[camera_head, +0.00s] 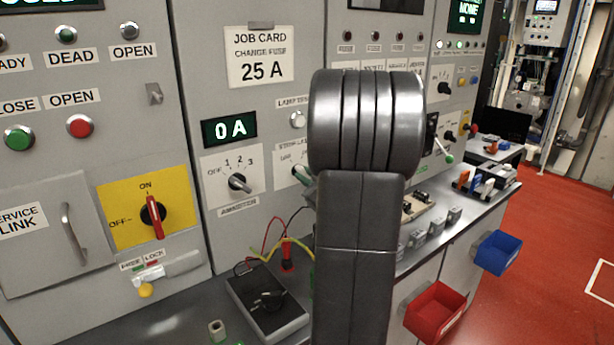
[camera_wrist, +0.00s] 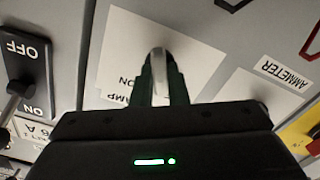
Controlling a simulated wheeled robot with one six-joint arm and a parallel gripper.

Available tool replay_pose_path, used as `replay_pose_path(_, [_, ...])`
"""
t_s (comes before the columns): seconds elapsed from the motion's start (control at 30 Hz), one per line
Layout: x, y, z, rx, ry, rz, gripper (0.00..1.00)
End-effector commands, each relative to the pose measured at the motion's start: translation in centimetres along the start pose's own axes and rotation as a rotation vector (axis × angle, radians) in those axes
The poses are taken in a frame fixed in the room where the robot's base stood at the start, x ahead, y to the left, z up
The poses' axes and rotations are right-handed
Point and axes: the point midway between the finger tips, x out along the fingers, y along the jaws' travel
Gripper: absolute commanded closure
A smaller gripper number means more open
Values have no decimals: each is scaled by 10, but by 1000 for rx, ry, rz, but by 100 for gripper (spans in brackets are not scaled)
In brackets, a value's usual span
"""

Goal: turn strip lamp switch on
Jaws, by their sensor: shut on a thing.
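The strip lamp switch is a pale rotary knob on a white plate (camera_head: 284,157) on the grey panel, right of the ammeter selector. In the wrist view, which is upside down, its knob (camera_wrist: 158,62) stands between my fingers, with "ON" and part of "LAMP" readable on the plate (camera_wrist: 125,45). My gripper (camera_wrist: 161,82) is shut on this knob. In the head view my dark arm hides most of the gripper and the right part of the switch plate. I cannot tell clearly which mark the knob points at.
The ammeter selector (camera_head: 239,183) sits close on the left, below the "0 A" display (camera_head: 229,128). A yellow plate with a red rotary handle (camera_head: 153,217) is further left. Below, the bench holds a black meter box (camera_head: 266,303) with leads. Red (camera_head: 436,312) and blue (camera_head: 498,252) bins hang at its front.

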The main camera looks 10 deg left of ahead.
Motion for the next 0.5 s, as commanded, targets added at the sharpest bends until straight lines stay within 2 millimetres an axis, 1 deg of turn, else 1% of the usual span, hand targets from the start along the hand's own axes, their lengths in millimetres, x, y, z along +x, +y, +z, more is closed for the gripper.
replay_pose_path(0.27, [0, 1, -2, 180, -1, -1, 100])
replay_pose_path(0.5, [0, 2, -3, 405, 0, 0, 100])
